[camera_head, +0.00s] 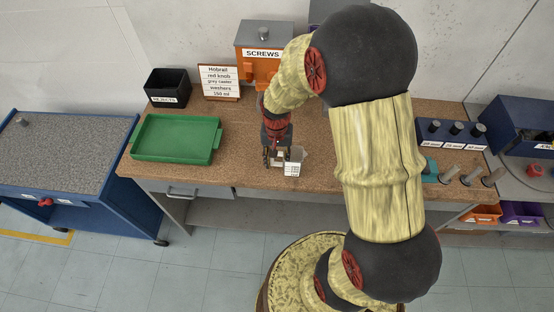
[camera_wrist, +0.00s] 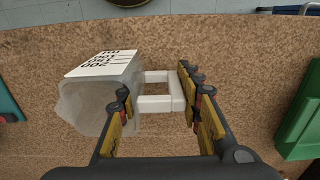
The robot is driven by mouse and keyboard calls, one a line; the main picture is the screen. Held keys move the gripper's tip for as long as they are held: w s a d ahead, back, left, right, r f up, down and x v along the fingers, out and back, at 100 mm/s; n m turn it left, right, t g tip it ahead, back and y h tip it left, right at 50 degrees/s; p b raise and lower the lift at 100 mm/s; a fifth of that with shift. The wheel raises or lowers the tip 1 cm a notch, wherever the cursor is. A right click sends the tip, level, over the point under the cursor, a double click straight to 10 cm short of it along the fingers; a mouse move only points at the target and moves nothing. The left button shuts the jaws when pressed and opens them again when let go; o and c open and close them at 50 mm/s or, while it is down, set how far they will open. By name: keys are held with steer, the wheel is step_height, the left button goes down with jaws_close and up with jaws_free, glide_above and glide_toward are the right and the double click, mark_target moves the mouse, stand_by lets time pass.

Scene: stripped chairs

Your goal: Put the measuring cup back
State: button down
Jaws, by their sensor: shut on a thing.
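The measuring cup (camera_head: 292,168) is a clear, square-sided cup with a white scale panel, near the front edge of the brown workbench (camera_head: 240,170). In the wrist view the cup (camera_wrist: 95,100) lies left of my fingers, its scale marked up to 200, and its white loop handle (camera_wrist: 158,104) is between them. My gripper (camera_wrist: 165,108) is shut on the cup by this handle; it also shows in the head view (camera_head: 276,158). I cannot tell whether the cup rests on the bench or is slightly raised.
A green tray (camera_head: 176,138) lies left, with a black rejects bin (camera_head: 167,88) behind it. A card (camera_head: 219,83) lists "Hobrail", red knob, grey caster, washers and 150 ml. An orange screws dispenser (camera_head: 260,65) stands at the back. A labelled block with black knobs (camera_head: 450,134) is right.

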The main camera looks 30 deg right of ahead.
steer(key=shift+f, duration=0.1)
steer(key=c, duration=1.3)
jaws_free()
steer(key=shift+o, duration=0.3)
step_height(320, 180, up, 12)
steer(key=shift+f+p, duration=0.1)
steer(key=shift+p, duration=0.9)
steer(key=s+a+r+n+t, duration=0.2)
steer(key=s+a+r+n, duration=0.1)
steer(key=s+r, duration=0.4)
steer(key=s+a+r+n+t, duration=0.3)
steer(key=s+r, duration=0.5)
steer(key=r, duration=0.4)
steer(key=shift+s+a+r+n+t, duration=0.2)
steer(key=shift+a+r+n+t, duration=0.15)
steer(key=shift+a, duration=0.45)
